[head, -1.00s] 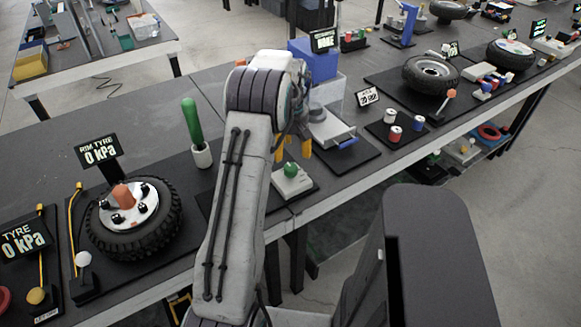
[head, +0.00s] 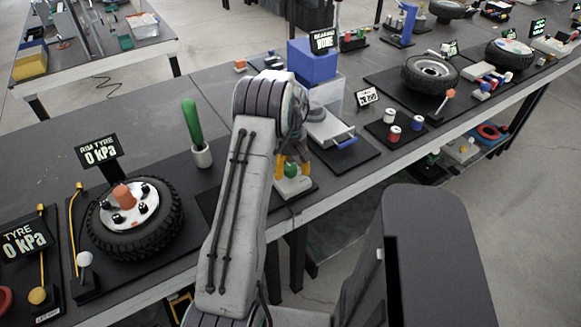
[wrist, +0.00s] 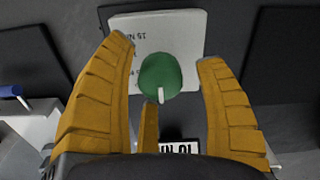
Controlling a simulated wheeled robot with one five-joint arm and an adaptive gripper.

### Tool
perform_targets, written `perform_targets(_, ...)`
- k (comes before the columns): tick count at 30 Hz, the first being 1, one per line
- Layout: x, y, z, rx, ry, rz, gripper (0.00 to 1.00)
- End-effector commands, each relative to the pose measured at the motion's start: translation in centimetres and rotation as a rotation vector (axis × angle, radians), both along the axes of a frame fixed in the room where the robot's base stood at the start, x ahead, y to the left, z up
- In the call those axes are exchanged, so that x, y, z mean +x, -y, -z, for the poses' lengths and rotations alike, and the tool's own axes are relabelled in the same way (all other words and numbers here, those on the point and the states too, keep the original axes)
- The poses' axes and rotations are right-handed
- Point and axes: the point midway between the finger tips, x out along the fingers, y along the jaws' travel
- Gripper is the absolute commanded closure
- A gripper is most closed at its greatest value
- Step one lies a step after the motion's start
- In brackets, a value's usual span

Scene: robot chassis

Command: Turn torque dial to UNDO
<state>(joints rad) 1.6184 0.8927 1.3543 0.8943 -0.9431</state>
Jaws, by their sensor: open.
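The torque dial is a green knob (wrist: 161,76) with a short white pointer, on a pale block (wrist: 190,30) that carries partly hidden lettering. In the wrist view the pointer is toward the bottom of the picture. The knob also shows in the head view (head: 291,170), on its pale base (head: 296,187) at the bench's front edge. My gripper (wrist: 168,68) has its yellow fingers spread to the left and right of the knob, with a third finger below it. I see gaps between the side fingers and the knob. A small label below the knob is partly hidden.
A blue box (head: 313,62) and a grey tray with a blue handle (head: 328,128) stand behind and right of the dial. A tyre (head: 135,216) and a green-handled tool (head: 192,125) are to the left. Red and blue spools (head: 393,134) stand farther right.

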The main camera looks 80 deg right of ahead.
Motion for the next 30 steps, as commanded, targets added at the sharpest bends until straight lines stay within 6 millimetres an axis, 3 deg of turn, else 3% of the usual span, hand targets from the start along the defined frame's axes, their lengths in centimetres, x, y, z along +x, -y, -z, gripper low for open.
perform_targets(6,0.0,-0.01,0.03,0.0,0.0,0.0,0.34)
perform_targets(26,-0.01,-0.03,0.04,0.001,0.0,0.0,0.93)
perform_targets(30,-0.01,-0.06,0.1,0.002,0.0,0.007,0.94)
